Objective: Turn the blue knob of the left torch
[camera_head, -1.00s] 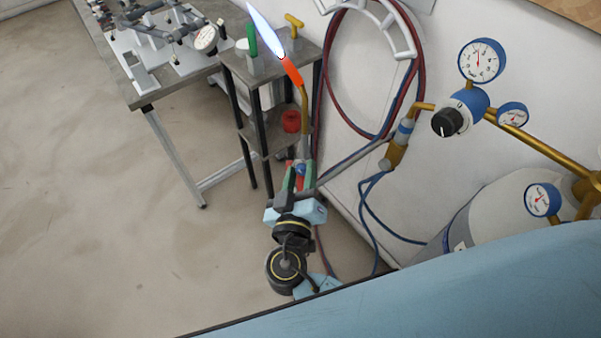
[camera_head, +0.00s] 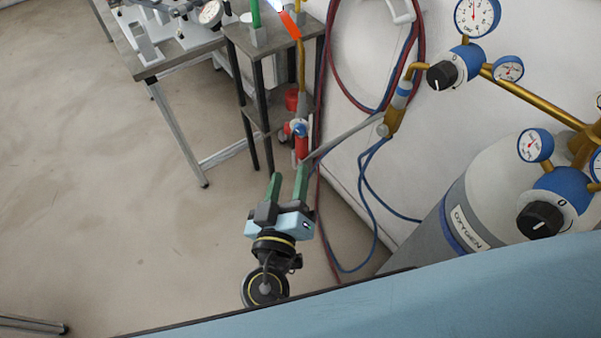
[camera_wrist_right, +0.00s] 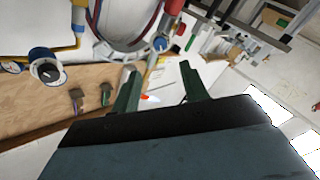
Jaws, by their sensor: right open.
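The torch stands upright at the small stand, with a red handle (camera_head: 302,148) and a brass tube above it. Its blue knob (camera_head: 299,128) is at the top of the handle, with a small red part to its left. The lit flame (camera_head: 275,4) is cut by the top edge. My right gripper (camera_head: 287,177) is open and empty, its green fingers pointing up just below the handle, apart from the knob. In the right wrist view, the blue knob (camera_wrist_right: 160,44) lies beyond the open fingers. My left gripper is out of view.
The dark stand (camera_head: 262,95) and a grey workbench (camera_head: 165,62) are at the upper left. Red and blue hoses hang on the white wall. A grey oxygen cylinder (camera_head: 470,215) with gauges and black-and-blue regulator knobs (camera_head: 540,219) stands right. The floor at left is clear.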

